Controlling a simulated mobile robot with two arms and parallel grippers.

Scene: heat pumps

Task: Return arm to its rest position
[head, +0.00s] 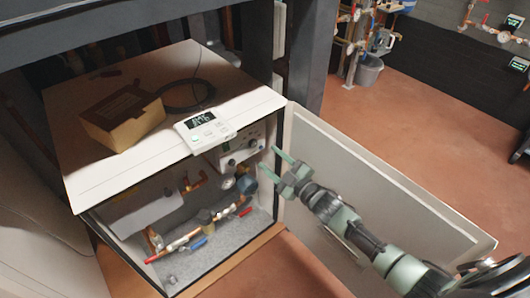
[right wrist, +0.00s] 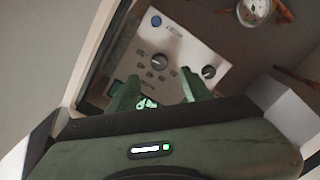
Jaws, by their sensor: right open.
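My right gripper (head: 271,165) comes in from the lower right in the head view, at the opening of the heat pump cabinet (head: 70,182). Its green fingers are apart with nothing between them. In the right wrist view the two fingertips (right wrist: 158,88) stand in front of a control panel (right wrist: 165,50) with knobs and buttons. The panel (head: 240,148) also shows in the head view inside the cabinet, to the left of the fingers. A gap seems to lie between fingers and panel. My left gripper is in neither view.
The open cabinet door (head: 400,200) stands behind and beside my right arm. A cardboard box (head: 122,118), a black cable (head: 190,95) and a white display unit (head: 205,130) lie on the cabinet top. Pipes with valves (head: 195,235) fill the lower cabinet. Open floor (head: 420,110) lies beyond the door.

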